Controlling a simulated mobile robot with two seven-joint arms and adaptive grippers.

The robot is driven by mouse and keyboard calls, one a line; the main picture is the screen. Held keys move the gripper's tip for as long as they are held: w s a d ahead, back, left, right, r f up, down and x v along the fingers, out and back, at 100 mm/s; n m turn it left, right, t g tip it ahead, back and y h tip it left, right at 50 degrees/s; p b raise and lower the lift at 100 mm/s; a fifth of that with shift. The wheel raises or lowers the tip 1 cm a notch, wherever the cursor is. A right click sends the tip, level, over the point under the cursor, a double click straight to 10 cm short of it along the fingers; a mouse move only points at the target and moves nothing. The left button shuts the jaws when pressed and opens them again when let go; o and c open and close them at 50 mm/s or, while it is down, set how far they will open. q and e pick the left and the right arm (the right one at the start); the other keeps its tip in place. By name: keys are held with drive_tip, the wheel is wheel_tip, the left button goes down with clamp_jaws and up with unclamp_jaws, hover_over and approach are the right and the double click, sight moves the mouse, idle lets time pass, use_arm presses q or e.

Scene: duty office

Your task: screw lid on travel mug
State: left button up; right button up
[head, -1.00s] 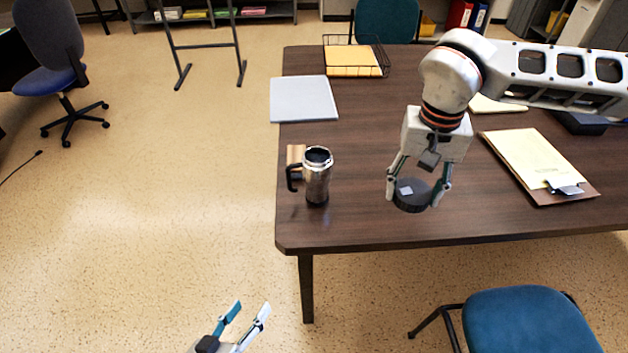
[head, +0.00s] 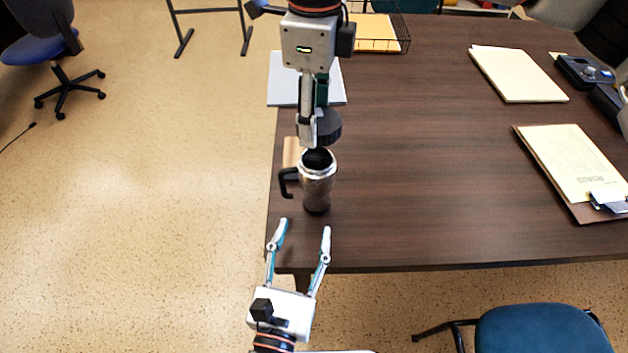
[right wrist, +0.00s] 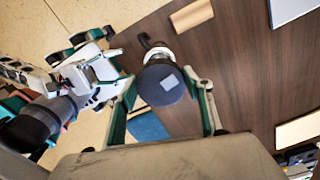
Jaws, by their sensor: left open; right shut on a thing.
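The travel mug (head: 317,190) is steel with a dark open mouth and a black handle on its left. It stands upright near the table's front left corner; in the right wrist view it shows partly behind the lid (right wrist: 157,48). My right gripper (head: 314,138) is shut on the dark round lid (head: 328,128), just above and behind the mug's mouth, apart from it in the head view. The lid also shows between the fingers in the right wrist view (right wrist: 160,86), with a pale square on top. My left gripper (head: 304,228) is open and empty, its fingertips in front of the mug.
The dark wooden table (head: 430,120) is clear to the right of the mug. A small tan block (head: 291,151) lies behind the handle. A grey tray-like sheet (head: 285,85), a wire basket (head: 385,35) and a clipboard (head: 575,165) lie farther off.

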sight(314, 198)
drive_tip(key=shift+s, duration=0.1)
idle(0.3)
use_arm(q)
drive_tip(key=x, duration=1.2)
drive_tip(key=c, duration=1.2)
drive_tip(key=shift+c, duration=0.2)
use_arm(e)
drive_tip(key=shift+a+f, duration=0.1)
drive_tip(key=shift+f, duration=2.35)
drive_tip(key=shift+f, duration=0.9)
use_arm(q)
clamp_jaws()
use_arm(e)
drive_tip(key=shift+f, duration=0.6)
